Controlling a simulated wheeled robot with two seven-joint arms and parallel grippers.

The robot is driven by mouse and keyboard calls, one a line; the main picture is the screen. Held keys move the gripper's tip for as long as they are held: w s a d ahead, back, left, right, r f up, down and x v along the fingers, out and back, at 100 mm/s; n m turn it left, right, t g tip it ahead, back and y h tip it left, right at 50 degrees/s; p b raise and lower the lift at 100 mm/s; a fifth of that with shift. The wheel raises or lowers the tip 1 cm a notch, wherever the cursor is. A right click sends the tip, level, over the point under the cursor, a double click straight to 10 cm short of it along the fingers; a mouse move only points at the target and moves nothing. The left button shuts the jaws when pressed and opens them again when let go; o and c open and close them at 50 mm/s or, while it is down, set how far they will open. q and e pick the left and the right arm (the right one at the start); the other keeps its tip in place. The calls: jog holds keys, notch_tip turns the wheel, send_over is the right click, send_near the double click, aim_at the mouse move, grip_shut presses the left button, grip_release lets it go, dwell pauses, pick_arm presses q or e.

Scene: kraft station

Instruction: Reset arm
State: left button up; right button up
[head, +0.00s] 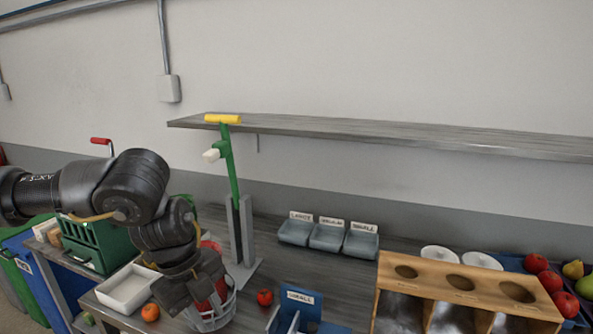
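My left arm comes in from the left, and its gripper (196,296) points down at a light wire-like basket (216,322) on the table. Dark finger parts overlap the basket's rim and partly hide it. Red items (220,290) show in the basket close beside the fingers. I cannot tell whether the fingers are open or hold anything. My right gripper is not in view.
A green press with a yellow handle (223,119) stands behind the basket. A white tray (127,289), an orange (150,312) and a tomato (265,297) are nearby. Labelled bins (328,237) stand behind. A wooden holed rack (470,275) is at right, under a wall shelf (400,133).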

pick_arm(q)
jog(key=s+d+f+m+h, duration=0.1)
jog(key=s+d+f+h, duration=0.15)
jog(key=d, duration=0.55)
jog(key=s+d+f+m+h, duration=0.2)
jog(key=d+f+h, duration=0.15)
jog(key=d, duration=0.45)
jog(key=s+d+r+n+t+h, duration=0.2)
jog(key=d+n+t+h, duration=0.1)
jog(key=d+n+h, duration=0.4)
jog(key=w+a+f+n+t+y, duration=0.3)
jog(key=a+f+n+t+y, duration=0.6)
jog(key=a+n, duration=0.35)
jog(key=s+a+f+n+g+y, duration=0.6)
jog(key=s+a+f+n+g, duration=0.25)
jog(key=s+a+f, duration=1.05)
notch_tip(320, 180, down, 24)
jog(key=s+m+g, duration=0.1)
jog(key=s+g, duration=0.1)
jog(key=s+a+f, duration=0.2)
jog(key=s+f, duration=1.4)
jog(key=shift+a+m+g, duration=0.3)
jog(key=shift+a+g, duration=0.05)
jog(key=shift+g, duration=0.1)
